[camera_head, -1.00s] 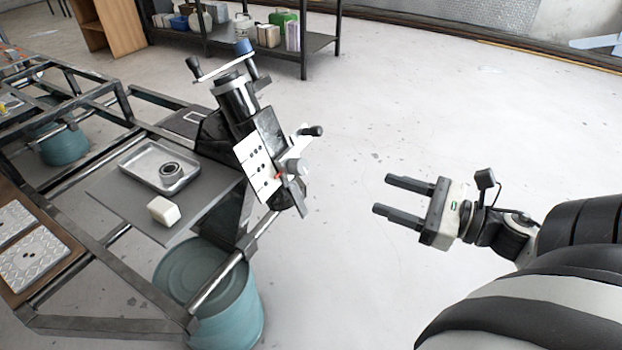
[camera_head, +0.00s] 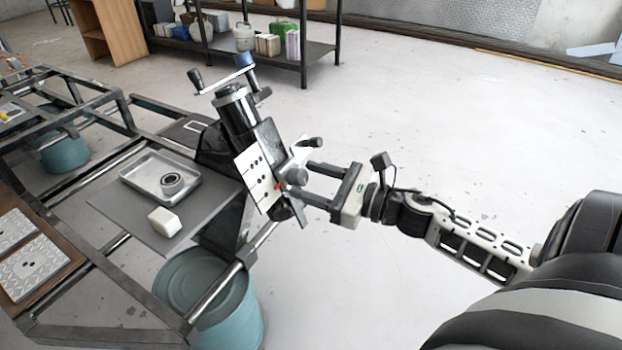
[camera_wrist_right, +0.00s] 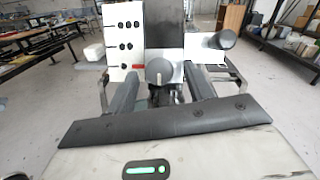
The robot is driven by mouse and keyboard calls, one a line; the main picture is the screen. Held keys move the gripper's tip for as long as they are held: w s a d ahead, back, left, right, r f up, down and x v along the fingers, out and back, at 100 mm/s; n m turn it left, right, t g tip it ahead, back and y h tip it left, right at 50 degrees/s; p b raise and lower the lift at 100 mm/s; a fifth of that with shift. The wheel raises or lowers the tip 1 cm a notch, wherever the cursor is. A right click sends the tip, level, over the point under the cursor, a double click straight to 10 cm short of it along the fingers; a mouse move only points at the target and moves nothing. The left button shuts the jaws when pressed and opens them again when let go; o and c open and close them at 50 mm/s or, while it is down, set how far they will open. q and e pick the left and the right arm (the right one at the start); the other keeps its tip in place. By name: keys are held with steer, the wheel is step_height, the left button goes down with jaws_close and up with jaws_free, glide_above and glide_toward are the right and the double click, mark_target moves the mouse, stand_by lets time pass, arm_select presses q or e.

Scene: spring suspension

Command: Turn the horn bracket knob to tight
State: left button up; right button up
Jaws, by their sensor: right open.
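The grey horn bracket knob (camera_head: 299,177) sits on the front of the black and silver suspension fixture (camera_head: 240,112), beside a white plate (camera_head: 258,174) with black dots and a red mark. In the right wrist view the round knob (camera_wrist_right: 158,71) lies between the two fingers, near their tips. My right gripper (camera_head: 304,182) is open, with one finger on each side of the knob; I cannot tell whether either finger touches it. A black-ended lever (camera_head: 312,142) stands just above the knob and also shows in the wrist view (camera_wrist_right: 224,40). My left gripper is not in view.
A metal tray (camera_head: 137,178) holding a dark ring (camera_head: 172,182) and a white block (camera_head: 165,221) sit on a grey board left of the fixture. A teal drum (camera_head: 232,310) stands below. The floor to the right is clear.

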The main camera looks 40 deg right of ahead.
steer(key=shift+w+a, duration=0.1)
steer(key=shift+w, duration=0.1)
steer(key=c, duration=1)
